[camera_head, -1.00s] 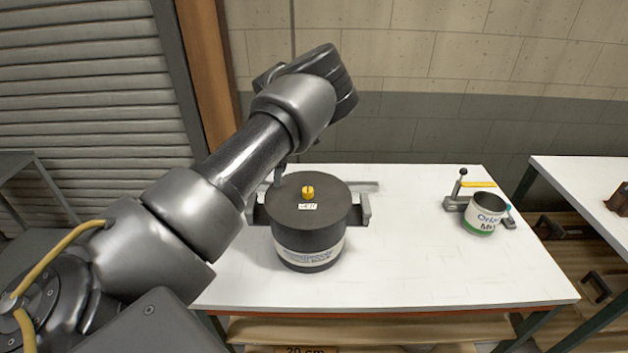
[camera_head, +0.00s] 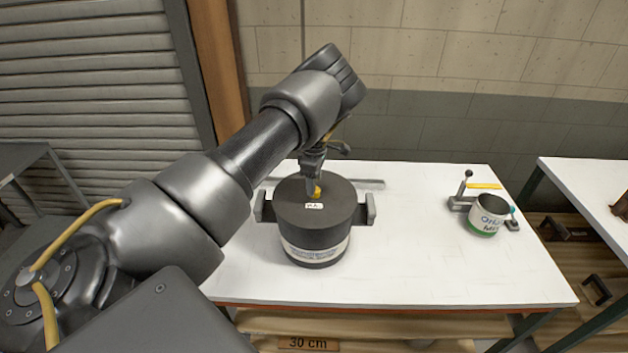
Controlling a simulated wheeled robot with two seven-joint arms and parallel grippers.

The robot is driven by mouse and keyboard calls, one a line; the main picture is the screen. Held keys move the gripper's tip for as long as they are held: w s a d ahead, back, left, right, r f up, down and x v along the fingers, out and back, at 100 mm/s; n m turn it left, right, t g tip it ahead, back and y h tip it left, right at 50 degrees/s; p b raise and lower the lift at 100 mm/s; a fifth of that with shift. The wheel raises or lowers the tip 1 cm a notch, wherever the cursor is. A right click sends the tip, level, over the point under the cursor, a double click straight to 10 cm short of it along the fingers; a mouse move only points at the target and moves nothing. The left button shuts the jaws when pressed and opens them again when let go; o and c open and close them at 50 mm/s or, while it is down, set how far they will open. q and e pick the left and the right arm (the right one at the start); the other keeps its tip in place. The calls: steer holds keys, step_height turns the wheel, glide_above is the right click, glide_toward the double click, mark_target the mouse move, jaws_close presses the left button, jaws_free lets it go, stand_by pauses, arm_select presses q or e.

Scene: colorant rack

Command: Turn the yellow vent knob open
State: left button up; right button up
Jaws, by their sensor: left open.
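The yellow vent knob (camera_head: 318,192) sits on top of a dark round canister (camera_head: 300,212) on the white table. The canister has a light label band and side handles, and a small white tag lies on its lid. My left gripper (camera_head: 314,188) points down at the knob, with its fingertips beside it. The gripper is open and partly covers the knob; I cannot tell whether it touches. My right gripper is not in view.
A small labelled can (camera_head: 487,222) with a green band stands in a holder with a lever (camera_head: 467,180) at the table's right. The white table (camera_head: 420,260) is clear between. A second table (camera_head: 590,185) stands further right.

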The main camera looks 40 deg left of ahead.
arm_select(q)
steer(key=shift+f, duration=0.95)
steer(key=c, duration=1)
